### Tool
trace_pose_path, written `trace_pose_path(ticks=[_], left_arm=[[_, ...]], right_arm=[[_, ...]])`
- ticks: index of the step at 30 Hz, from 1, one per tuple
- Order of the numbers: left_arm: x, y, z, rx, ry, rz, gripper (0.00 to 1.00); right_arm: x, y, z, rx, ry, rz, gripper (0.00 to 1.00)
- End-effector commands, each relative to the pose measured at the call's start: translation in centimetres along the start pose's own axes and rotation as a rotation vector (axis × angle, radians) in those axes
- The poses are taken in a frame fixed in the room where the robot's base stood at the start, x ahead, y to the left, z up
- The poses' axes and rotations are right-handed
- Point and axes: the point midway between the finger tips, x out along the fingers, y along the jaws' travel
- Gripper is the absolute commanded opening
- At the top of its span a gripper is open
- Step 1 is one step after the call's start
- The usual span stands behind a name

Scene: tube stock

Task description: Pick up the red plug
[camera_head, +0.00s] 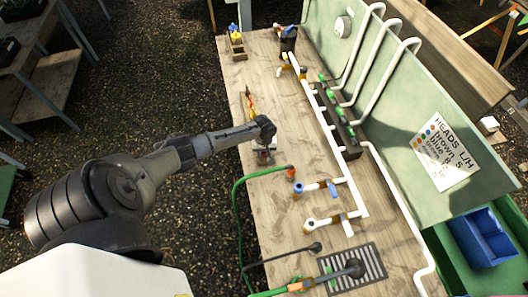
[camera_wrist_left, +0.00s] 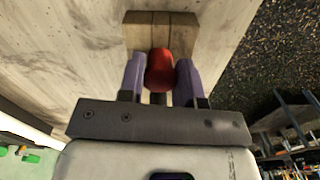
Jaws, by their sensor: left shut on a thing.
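The red plug (camera_wrist_left: 160,70) is between the two purple fingers of my left gripper (camera_wrist_left: 160,82) in the left wrist view. The fingers are shut on its sides. A small wooden block (camera_wrist_left: 160,22) with visible seams lies just beyond the plug; I cannot tell whether the plug still touches it. In the head view my left gripper (camera_head: 264,152) points down over the left part of the wooden bench (camera_head: 285,225). My right gripper is not in view.
White pipes (camera_head: 335,165) with valves run along the bench, right of my arm. A green hose (camera_head: 237,210) with a red end curves nearby. A metal drain grate (camera_head: 375,262) is at the front.

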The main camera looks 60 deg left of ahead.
Motion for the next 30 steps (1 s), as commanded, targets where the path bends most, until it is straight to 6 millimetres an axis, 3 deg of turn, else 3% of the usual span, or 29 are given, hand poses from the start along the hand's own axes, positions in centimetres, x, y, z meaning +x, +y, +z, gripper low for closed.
trace_pose_path(ticks=[8,14,30], left_arm=[[-1.1,0.0,-0.1,-0.001,0.001,0.001,0.10],[-4.0,0.0,-0.1,0.001,0.003,0.003,0.10],[-9.6,7.4,5.7,0.001,0.000,0.003,0.10]], right_arm=[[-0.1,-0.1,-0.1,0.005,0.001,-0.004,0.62],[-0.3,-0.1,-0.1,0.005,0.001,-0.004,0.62],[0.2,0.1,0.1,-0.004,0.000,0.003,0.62]])
